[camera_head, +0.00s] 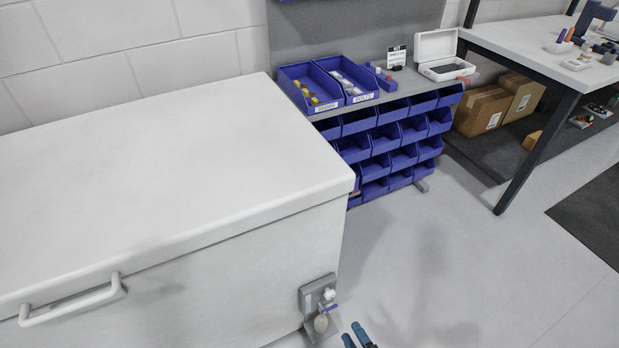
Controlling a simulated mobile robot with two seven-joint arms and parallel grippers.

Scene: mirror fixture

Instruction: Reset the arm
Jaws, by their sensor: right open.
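My right gripper (357,336) shows only at the bottom edge, right of the white chest. Its two dark fingers with blue parts stand apart, and nothing shows between them. The rest of my right arm is below the picture. My left gripper is not in view.
The white chest (170,160) with a handle (72,302) fills the left. A rack of blue bins (385,150) stands behind it. A workbench (540,45) with cardboard boxes (482,110) beneath is at the back right.

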